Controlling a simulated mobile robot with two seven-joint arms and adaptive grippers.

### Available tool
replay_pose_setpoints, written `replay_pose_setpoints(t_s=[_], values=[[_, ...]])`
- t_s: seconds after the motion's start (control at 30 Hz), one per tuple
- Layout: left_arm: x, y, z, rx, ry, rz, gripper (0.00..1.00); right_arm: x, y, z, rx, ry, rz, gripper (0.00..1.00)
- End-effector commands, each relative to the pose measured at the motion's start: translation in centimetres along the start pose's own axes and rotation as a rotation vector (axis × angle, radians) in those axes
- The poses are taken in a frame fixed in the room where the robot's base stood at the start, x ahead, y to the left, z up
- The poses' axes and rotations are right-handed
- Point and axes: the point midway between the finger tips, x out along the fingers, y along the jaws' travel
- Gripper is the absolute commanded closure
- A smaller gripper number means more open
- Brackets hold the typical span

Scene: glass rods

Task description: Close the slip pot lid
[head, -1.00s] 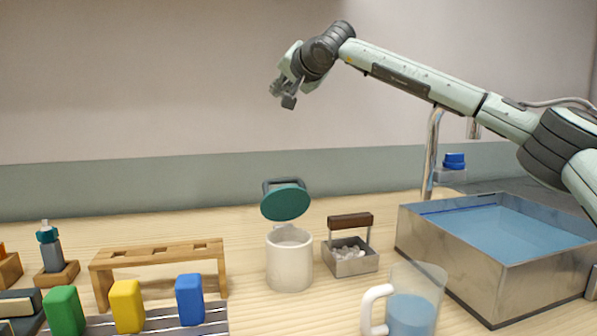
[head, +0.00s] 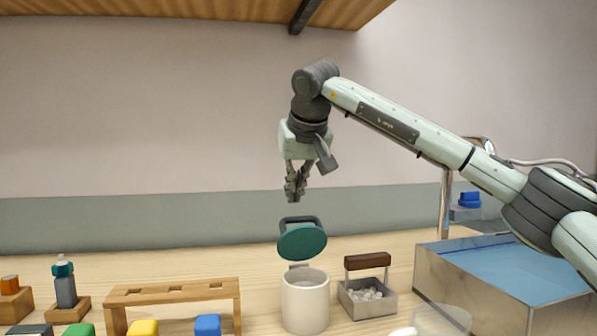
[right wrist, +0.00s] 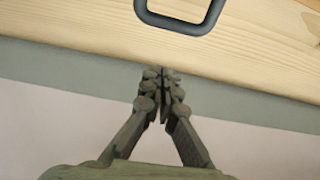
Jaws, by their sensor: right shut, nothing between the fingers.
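The slip pot (head: 305,303) is a cream cylinder standing upright on the wooden table in the head view. Its teal lid (head: 302,241) stands open, tilted up at the back of the pot, with a dark loop handle (head: 297,221) behind its top. In the right wrist view the dark loop handle (right wrist: 180,22) shows at the top edge, partly cut off. My right gripper (head: 293,198) points down above and a little behind the lid, shut and empty, apart from it. Its closed fingertips also show in the right wrist view (right wrist: 162,72). My left gripper is out of view.
A small metal box with a brown handle (head: 367,261) stands right of the pot. A water-filled metal basin (head: 470,290) is farther right. A wooden rack (head: 172,292) and coloured blocks are at left. A clear jug (head: 442,320) is at the front.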

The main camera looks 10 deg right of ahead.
Motion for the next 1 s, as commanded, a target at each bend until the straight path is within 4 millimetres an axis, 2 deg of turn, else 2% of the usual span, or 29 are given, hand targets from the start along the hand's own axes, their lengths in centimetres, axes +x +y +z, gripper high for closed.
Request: replay_pose_setpoints(t_s=[0.07,0.2,0.4,0.63,0.93,1.0], values=[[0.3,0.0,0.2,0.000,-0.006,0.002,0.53,1.6,0.0,0.1,0.000,-0.004,0.000,1.00],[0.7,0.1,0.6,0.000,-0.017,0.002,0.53,0.8,0.0,2.1,-0.002,0.002,-0.001,1.00],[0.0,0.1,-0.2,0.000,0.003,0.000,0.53,0.2,0.0,3.6,0.001,0.001,-0.001,1.00],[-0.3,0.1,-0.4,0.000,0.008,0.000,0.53,0.1,0.0,3.8,0.001,0.001,-0.001,1.00],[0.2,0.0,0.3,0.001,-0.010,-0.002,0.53,0.2,0.1,3.9,0.001,0.015,0.001,1.00],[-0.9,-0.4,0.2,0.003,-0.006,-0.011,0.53,0.3,0.1,3.9,0.002,0.030,0.003,1.00]])
